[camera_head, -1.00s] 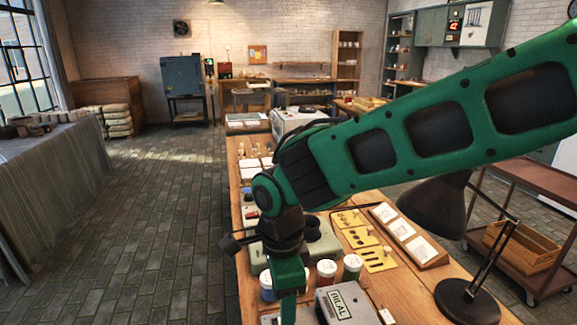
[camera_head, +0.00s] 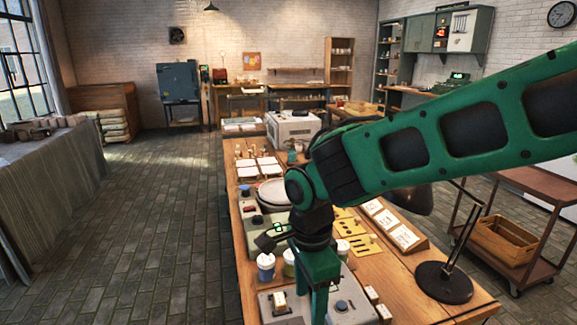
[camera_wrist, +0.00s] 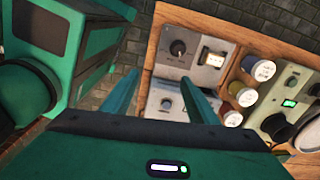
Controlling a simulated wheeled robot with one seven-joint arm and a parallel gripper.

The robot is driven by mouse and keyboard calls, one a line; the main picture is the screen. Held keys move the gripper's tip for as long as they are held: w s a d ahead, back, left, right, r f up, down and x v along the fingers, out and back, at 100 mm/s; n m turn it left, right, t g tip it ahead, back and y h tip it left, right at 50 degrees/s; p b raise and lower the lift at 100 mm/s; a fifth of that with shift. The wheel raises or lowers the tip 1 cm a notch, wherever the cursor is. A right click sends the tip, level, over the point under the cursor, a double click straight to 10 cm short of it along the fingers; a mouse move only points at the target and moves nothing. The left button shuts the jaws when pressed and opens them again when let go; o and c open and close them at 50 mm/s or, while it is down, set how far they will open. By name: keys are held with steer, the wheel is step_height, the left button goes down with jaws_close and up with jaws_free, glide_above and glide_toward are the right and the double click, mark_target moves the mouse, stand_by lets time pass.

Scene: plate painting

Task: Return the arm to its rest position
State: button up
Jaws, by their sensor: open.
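My green arm reaches in from the right in the head view, bent down at the wrist.
Lidded cups (camera_head: 265,266) stand close beside the wrist. A black desk lamp (camera_head: 443,283) stands to the right, partly behind my arm. Yellow cards (camera_head: 365,244) and a tray of white tiles (camera_head: 400,232) lie beyond. The floor left of the bench is clear.

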steer(key=s+d+r+n, duration=0.1)
steer(key=d+n, duration=0.1)
steer(key=d, duration=1)
steer(key=s+d+r+n, duration=0.1)
steer(key=d+r+n, duration=0.1)
steer(key=d, duration=1)
steer(key=s+d+f+n, duration=0.1)
steer(key=s+d+n, duration=0.2)
steer(key=s+d, duration=0.9)
steer(key=shift+s+d+n, duration=0.25)
steer(key=shift+n, duration=0.15)
steer(key=shift+w+f, duration=0.3)
steer(key=shift+w, duration=0.35)
